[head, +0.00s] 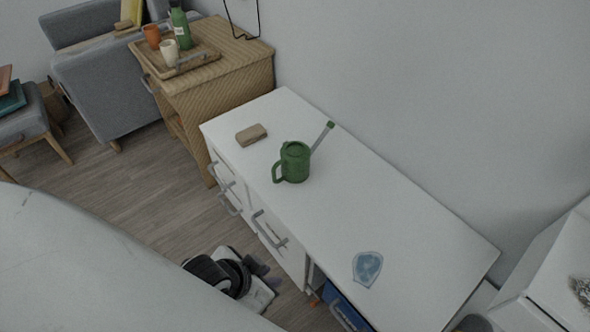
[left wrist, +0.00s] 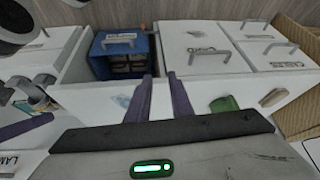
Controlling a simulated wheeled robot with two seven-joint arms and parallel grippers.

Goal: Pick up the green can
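The green can (head: 295,163) is a watering can with a side handle and a long spout ending in a green tip. It stands upright on the white desk top (head: 340,205). In the left wrist view a green shape (left wrist: 224,104), probably the can, shows right of the fingers. My left gripper (head: 262,272) is low, in front of the desk's drawer side, apart from the can. In the left wrist view my left gripper (left wrist: 160,78) has its two fingers apart with nothing between them. My right gripper is not visible.
A brown block (head: 251,135) lies left of the can. A blue-grey flat piece (head: 367,268) lies at the desk's near right. Drawer handles (head: 270,230) stick out in front. A blue bin (left wrist: 122,52) sits in an open compartment. A wooden cabinet (head: 225,75) stands beyond.

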